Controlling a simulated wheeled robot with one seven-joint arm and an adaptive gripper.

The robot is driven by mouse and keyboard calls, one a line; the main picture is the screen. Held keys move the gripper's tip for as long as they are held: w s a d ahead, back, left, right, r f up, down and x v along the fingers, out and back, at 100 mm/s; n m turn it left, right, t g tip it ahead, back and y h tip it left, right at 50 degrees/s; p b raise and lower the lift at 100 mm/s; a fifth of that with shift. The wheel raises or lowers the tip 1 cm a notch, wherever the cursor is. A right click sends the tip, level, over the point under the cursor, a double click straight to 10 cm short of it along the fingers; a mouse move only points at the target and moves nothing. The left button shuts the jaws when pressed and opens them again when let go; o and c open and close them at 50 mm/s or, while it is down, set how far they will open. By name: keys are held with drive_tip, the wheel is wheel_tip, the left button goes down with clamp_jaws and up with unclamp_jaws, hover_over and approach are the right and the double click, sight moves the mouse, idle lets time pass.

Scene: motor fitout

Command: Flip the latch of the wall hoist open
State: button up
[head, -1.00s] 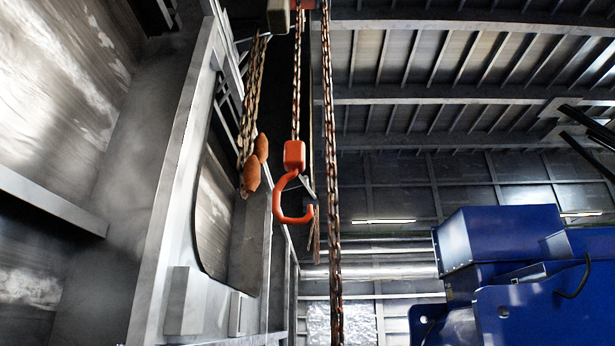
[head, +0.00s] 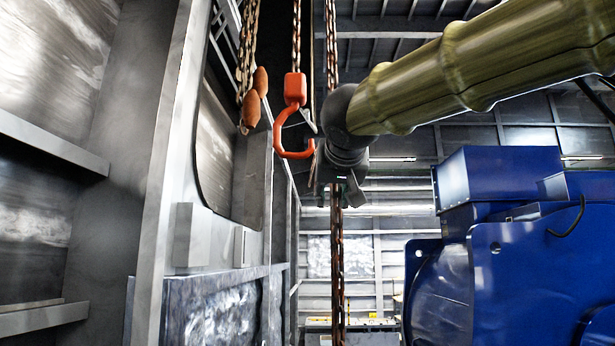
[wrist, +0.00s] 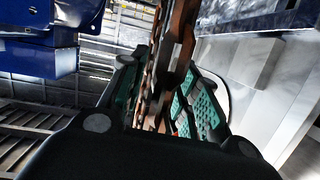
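The orange hook (head: 280,135) of the wall hoist hangs from a chain in the head view. A small grey latch (head: 309,119) sticks out at the mouth of the hook. My gripper (head: 335,192) is just right of and a little below the hook, partly in front of the long rusty chain. In the wrist view my gripper (wrist: 163,88) has its green-padded fingers apart. The rusty chain (wrist: 177,45) shows between them; I cannot tell whether it lies between the pads or beyond them. The hook and latch are not clearly visible in the wrist view.
A second chain (head: 249,40) with brown-orange pieces (head: 257,90) hangs left of the hook. A grey metal wall frame (head: 170,150) stands at the left. A big blue machine (head: 530,260) fills the lower right. The space below the hook looks clear.

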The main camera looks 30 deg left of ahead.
sight(307, 110)
drive_tip(key=s+d+r+m+t, duration=0.1)
drive_tip(key=s+r+t, duration=0.1)
drive_tip(key=s+r, duration=0.55)
drive_tip(key=s+r+t, duration=0.1)
drive_tip(key=s+r, duration=0.4)
drive_tip(key=r, duration=0.5)
drive_tip(key=p+x, duration=0.5)
drive_tip(key=x, duration=0.5)
drive_tip(key=shift+w, duration=0.3)
